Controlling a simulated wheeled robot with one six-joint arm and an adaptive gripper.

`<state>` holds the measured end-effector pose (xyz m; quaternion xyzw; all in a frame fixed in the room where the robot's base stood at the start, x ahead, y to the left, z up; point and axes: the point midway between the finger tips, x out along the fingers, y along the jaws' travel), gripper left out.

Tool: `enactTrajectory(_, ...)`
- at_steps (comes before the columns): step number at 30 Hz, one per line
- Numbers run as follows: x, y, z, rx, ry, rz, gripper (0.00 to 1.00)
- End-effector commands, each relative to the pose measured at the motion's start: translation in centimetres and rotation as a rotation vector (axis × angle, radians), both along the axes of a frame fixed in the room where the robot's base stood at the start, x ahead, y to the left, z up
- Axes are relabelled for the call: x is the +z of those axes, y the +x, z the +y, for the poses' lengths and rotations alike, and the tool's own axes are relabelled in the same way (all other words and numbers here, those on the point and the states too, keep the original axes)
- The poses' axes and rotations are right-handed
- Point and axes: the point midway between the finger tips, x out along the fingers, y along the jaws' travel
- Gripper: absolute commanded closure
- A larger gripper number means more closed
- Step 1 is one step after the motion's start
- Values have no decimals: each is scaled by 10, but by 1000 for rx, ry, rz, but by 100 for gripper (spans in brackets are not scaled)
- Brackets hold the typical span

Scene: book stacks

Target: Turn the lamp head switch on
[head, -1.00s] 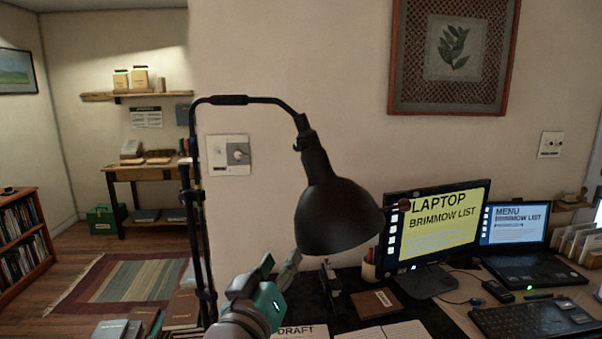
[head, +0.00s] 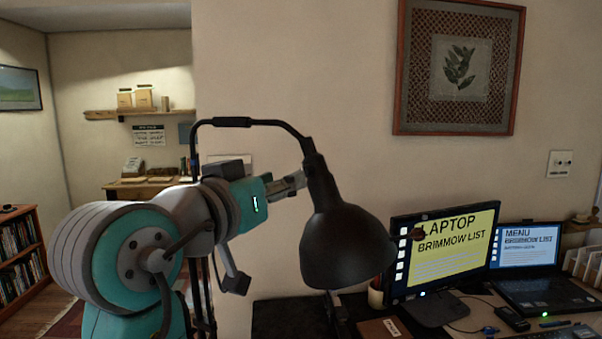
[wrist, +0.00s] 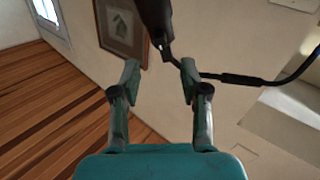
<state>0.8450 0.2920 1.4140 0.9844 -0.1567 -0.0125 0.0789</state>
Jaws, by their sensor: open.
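The black desk lamp head (head: 345,245) hangs shade down from its curved arm. Whether a fingertip touches the neck is unclear.
A monitor (head: 445,250) and a laptop (head: 525,265) stand on the desk to the right of the lamp. A framed leaf picture (head: 459,68) hangs on the wall behind. The lamp's thin curved arm (head: 265,123) passes above my gripper. A bookshelf (head: 20,245) stands at far left.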

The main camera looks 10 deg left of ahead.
Motion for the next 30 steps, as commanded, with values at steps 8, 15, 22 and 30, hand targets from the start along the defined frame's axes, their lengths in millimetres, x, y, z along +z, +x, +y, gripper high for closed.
enactTrajectory(8, 0, 46, -16, -3, -1, 1, 55)
enactTrajectory(15, 0, 66, -22, -1, -1, 0, 55)
enactTrajectory(22, 0, 69, -22, 1, 0, 0, 55)
enactTrajectory(30, -1, 69, -22, 0, 0, 0, 95)
